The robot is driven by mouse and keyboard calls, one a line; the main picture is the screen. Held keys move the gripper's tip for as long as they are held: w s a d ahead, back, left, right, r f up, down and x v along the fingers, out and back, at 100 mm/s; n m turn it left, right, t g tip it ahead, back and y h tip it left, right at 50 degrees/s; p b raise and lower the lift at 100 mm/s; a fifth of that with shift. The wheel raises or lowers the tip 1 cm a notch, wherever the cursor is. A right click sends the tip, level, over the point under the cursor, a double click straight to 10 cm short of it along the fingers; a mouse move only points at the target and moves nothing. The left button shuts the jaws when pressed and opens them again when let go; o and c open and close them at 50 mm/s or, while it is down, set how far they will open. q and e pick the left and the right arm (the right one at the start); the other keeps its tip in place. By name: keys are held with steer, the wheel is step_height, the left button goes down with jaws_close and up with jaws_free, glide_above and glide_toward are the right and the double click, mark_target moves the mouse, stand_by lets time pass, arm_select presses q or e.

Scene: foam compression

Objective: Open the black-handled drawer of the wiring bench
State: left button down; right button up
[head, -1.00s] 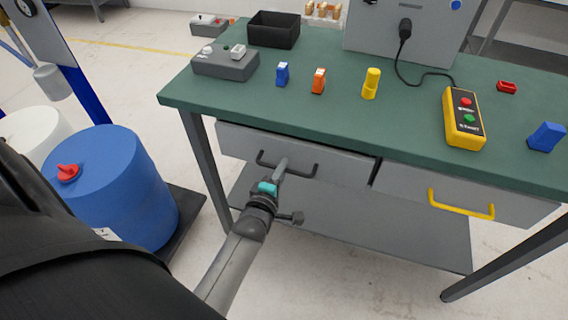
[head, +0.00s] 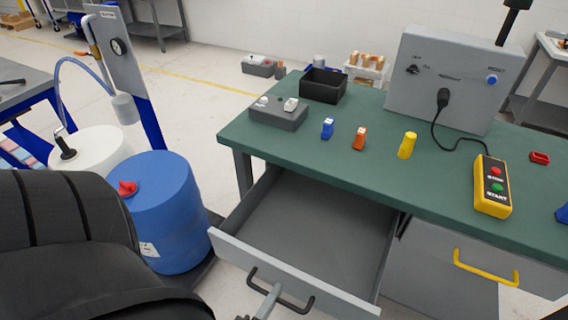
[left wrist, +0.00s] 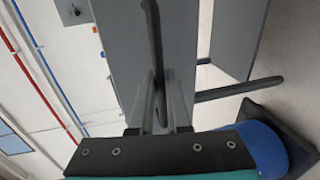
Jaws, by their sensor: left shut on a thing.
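The black-handled drawer (head: 300,240) of the wiring bench (head: 340,165) stands far out from under the green top, and the part of its inside that shows is empty. Its black handle (head: 254,277) is on the grey front panel. My left gripper (head: 268,303) is shut on this handle, at the bottom of the head view, partly cut off by the edge. The left wrist view shows my gripper's fingers (left wrist: 160,108) on either side of the dark handle bar (left wrist: 152,35), in front of the grey drawer front (left wrist: 117,60). My right gripper is not in view.
A closed drawer with a yellow handle (head: 484,268) is to the right. A blue drum (head: 165,215) stands left of the open drawer. A grey box, a black bin (head: 323,87), small coloured parts and a yellow control box (head: 491,187) are on the bench top.

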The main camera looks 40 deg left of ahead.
arm_select(q)
steer(key=shift+s+d, duration=0.15)
steer(key=shift+s, duration=0.45)
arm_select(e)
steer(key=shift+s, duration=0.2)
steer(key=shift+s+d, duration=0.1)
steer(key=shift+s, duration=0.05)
arm_select(q)
steer(key=c, duration=0.9)
jaws_free()
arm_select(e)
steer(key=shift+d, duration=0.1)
arm_select(q)
steer(key=v, duration=1.5)
steer(key=shift+s, duration=0.1)
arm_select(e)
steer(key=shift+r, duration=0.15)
